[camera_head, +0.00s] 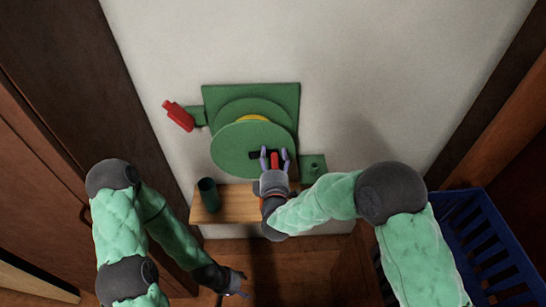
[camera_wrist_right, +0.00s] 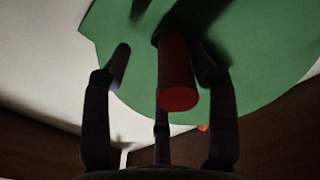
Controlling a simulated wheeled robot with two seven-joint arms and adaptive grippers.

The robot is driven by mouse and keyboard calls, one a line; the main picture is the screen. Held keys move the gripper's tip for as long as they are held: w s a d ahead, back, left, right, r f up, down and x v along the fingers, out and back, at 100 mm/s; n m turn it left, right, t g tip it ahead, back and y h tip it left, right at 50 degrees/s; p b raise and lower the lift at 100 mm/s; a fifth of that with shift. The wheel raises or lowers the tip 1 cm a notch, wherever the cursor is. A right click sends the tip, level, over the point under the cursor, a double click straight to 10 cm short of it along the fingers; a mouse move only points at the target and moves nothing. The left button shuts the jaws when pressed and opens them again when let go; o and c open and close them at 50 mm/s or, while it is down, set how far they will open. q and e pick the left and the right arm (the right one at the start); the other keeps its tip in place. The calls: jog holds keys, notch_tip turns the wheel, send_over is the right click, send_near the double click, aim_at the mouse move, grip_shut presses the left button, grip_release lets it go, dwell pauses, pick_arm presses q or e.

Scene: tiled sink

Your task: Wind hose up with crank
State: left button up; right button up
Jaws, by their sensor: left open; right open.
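A green hose reel (camera_head: 240,145) with a round disc is mounted on a square green plate on the white wall. A yellow strip (camera_head: 252,118), which may be hose, shows behind the disc's upper edge. A dark crank arm with a red crank handle (camera_head: 275,160) is on the disc's front. My right gripper (camera_head: 274,156) is open, its fingers around the red handle. In the right wrist view the handle (camera_wrist_right: 178,85) stands between the spread fingers with gaps visible on both sides. My left gripper (camera_head: 240,285) is open and empty, low near the floor, away from the reel.
A red grip (camera_head: 179,116) sticks out left of the reel. A small green bracket (camera_head: 313,167) is on its right. A dark green cup (camera_head: 208,194) stands on the wooden shelf (camera_head: 240,205) below. A blue crate (camera_head: 490,245) is at right; wooden cabinets flank the left.

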pick_arm(q)
jog(key=shift+r+p, duration=0.75)
pick_arm(e)
jog(key=s, duration=0.7)
jog(key=shift+s, duration=0.4)
pick_arm(q)
jog(key=shift+s, duration=0.1)
